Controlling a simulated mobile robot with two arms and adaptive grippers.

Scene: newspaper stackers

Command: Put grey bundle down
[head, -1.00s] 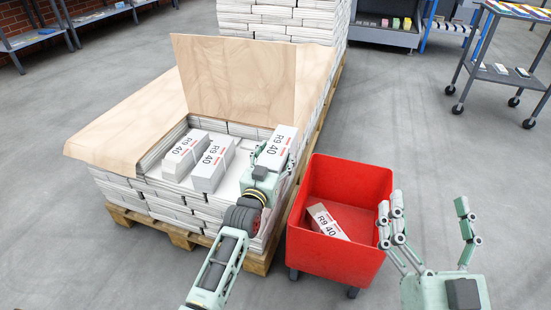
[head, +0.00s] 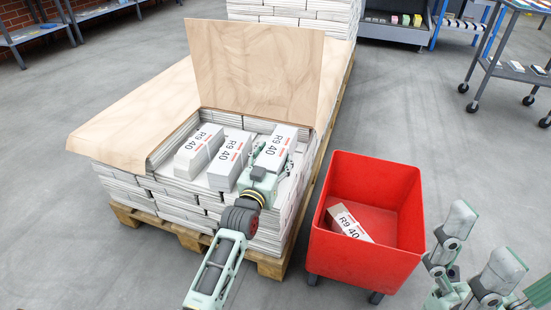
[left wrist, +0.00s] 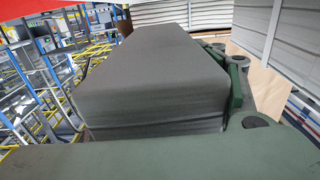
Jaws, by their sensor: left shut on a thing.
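My left gripper (head: 268,165) is shut on a grey bundle (head: 277,147) marked R9 40, over the right part of the stack's exposed top. Whether the bundle touches the stack is not clear. In the left wrist view the bundle (left wrist: 150,70) fills the middle, with a green finger (left wrist: 238,85) against its right side. Two similar bundles, one on the left (head: 200,148) and one in the middle (head: 231,160), lie side by side left of the held one. My right gripper (head: 478,258) is at the lower right, fingers apart and empty, partly cut off by the frame.
The stack of flat papers (head: 190,205) stands on a wooden pallet (head: 190,238), with a brown sheet (head: 130,120) over part of it and an upright board (head: 255,65) behind. A red wheeled bin (head: 362,258) at the right holds one bundle (head: 348,222). A shelf cart (head: 505,65) stands far right.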

